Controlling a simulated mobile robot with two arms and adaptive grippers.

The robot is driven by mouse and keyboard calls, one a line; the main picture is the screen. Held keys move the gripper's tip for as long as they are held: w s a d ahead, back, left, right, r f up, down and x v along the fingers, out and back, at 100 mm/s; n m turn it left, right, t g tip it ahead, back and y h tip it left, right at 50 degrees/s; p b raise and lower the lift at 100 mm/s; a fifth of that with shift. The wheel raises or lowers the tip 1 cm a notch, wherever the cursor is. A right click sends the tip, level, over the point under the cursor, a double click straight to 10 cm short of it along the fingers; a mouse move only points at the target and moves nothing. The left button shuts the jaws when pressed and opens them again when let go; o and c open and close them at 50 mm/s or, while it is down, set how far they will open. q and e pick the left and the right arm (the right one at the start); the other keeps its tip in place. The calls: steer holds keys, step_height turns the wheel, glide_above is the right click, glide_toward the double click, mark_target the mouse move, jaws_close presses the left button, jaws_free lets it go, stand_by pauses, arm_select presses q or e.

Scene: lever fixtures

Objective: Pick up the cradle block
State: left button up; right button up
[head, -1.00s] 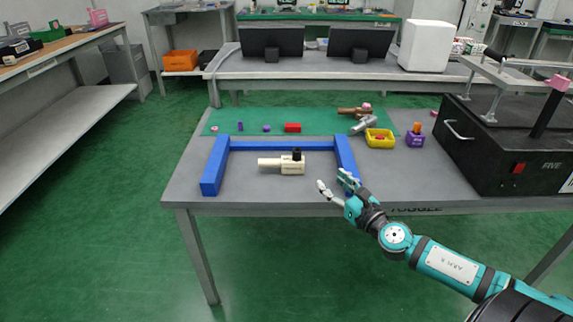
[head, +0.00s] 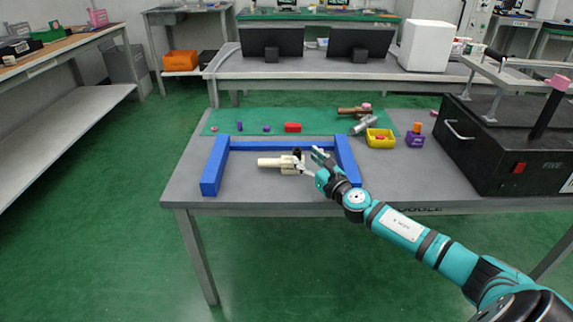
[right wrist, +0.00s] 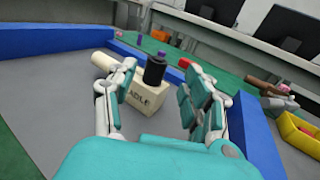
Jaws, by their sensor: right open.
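The cradle block (head: 270,162) is a cream block with a thinner round end pointing left and a black knob (right wrist: 155,68) on top. It lies on the grey table inside the blue frame (head: 213,168). In the right wrist view, the cradle block (right wrist: 148,97) shows part of its lettering, "ADLE". My right gripper (head: 305,160) is open at the block's right end. In the right wrist view, the fingers of my right gripper (right wrist: 160,88) stand apart, with the block and knob showing between them. I cannot tell whether they touch it. My left gripper is not in view.
The blue frame has bars left, back and right of the block. Behind it, a green mat (head: 335,122) bears a red block (head: 292,127) and small purple pieces. A yellow bin (head: 380,138) and purple holder (head: 415,137) stand right. A black case (head: 500,150) fills the table's right end.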

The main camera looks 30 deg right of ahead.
mark_target(300, 153)
steer(key=w, duration=0.5)
steer(key=shift+w+a+b, duration=0.1)
steer(key=shift+a+b, duration=0.05)
steer(key=shift+b, duration=0.15)
jaws_close()
